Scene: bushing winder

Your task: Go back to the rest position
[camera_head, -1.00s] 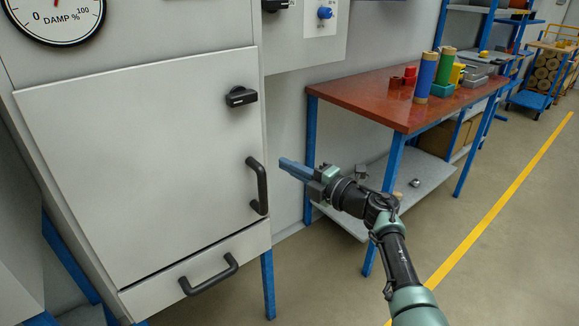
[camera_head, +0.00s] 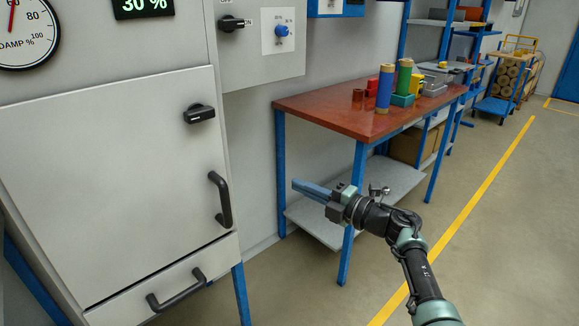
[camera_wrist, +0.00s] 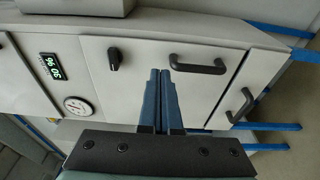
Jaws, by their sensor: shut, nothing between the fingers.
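My gripper (camera_head: 296,183) is shut and empty, its blue fingers pointing left toward the grey cabinet. It hangs in free air to the right of the cabinet door (camera_head: 110,180), apart from the black door handle (camera_head: 222,200). In the wrist view the two fingers (camera_wrist: 160,72) lie side by side in front of the cabinet face, with the door handle (camera_wrist: 198,66) beyond and to their right. My arm reaches up from the lower right in the head view.
The door and the drawer (camera_head: 170,290) look shut. A red-topped table (camera_head: 320,105) with blue legs stands behind my gripper, bearing colored cylinders and boxes. A lower grey shelf (camera_head: 395,185) is under it. Open floor with a yellow line (camera_head: 470,220) lies to the right.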

